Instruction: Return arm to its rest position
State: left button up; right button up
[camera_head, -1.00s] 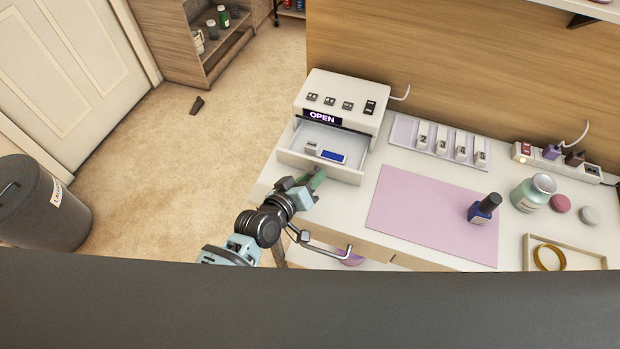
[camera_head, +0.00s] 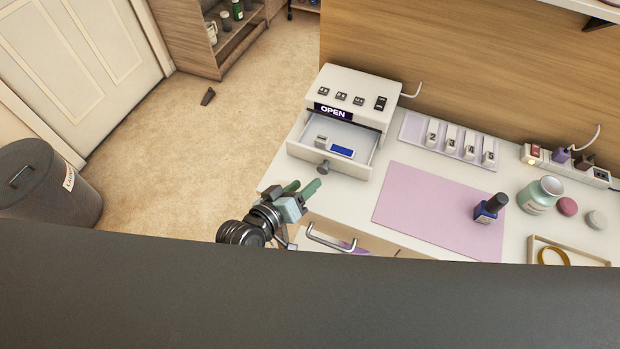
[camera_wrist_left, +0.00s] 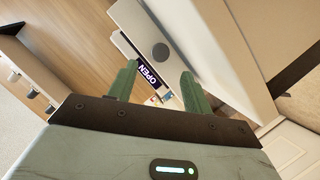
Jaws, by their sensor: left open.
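My left gripper (camera_head: 303,187) is open and empty, with green fingers, in front of and below the open drawer in the head view. Its two fingers also show apart in the left wrist view (camera_wrist_left: 158,85). The white drawer box (camera_head: 350,95) with an "OPEN" display stands on the desk's left end. Its drawer (camera_head: 326,160) is pulled out, with a round knob on its front and a blue-and-white item (camera_head: 341,151) and a small grey item inside. The gripper is apart from the drawer knob. My right gripper is not in view.
A pink mat (camera_head: 435,212) with a dark blue bottle (camera_head: 486,209) lies on the desk. A numbered key tray (camera_head: 450,138), a power strip (camera_head: 565,165) and a mint jar (camera_head: 540,195) are to the right. A dark bin (camera_head: 45,185) stands on the floor at left; the carpet between is mostly clear.

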pick_arm(q)
jog(key=shift+s+a+r, duration=0.1)
jog(key=shift+s+a, duration=0.1)
jog(key=shift+s, duration=0.1)
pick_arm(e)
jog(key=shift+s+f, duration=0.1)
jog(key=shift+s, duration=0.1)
